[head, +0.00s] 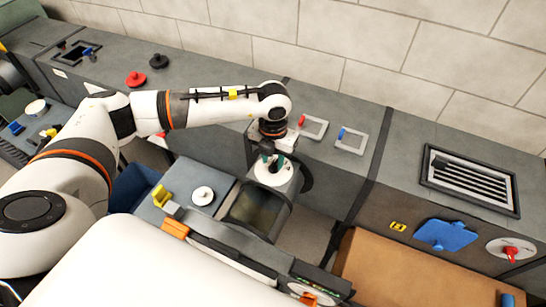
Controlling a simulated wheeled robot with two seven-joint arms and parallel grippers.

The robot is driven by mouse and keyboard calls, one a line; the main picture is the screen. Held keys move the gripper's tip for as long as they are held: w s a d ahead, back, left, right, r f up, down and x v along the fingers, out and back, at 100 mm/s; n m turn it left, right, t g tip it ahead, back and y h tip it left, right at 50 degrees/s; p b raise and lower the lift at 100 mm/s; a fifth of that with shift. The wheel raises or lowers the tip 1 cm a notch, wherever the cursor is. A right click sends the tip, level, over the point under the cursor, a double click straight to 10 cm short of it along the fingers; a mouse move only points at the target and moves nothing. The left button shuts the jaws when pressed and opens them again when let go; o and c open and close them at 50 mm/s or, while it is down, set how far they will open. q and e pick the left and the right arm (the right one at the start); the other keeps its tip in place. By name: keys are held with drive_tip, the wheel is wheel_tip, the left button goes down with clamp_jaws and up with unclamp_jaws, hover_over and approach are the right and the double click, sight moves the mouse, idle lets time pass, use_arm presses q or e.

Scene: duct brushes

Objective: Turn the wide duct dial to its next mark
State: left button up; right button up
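A white round dial (273,177) with a dark green part at its middle sits on the front of the grey duct, near the centre of the head view. My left gripper (269,160) points down over this dial, with its fingertips at the green part. The fingers are small and dark here, so I cannot tell whether they are closed on it. Another white dial (498,245) with a red knob (511,251) is on the duct front at the far right. I cannot tell from labels which dial is the wide duct's. My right gripper does not show.
Red-handled (313,127) and blue-handled (351,139) plates lie on the duct top behind my gripper. A slatted vent (470,180) is at the right, above a blue piece (445,235). A brown board (400,275) lies at lower right. Red (136,79) and black (158,62) knobs stand at upper left.

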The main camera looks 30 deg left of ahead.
use_arm(q)
drive_tip(key=shift+f, duration=0.85)
drive_tip(key=shift+c, duration=0.5)
clamp_jaws()
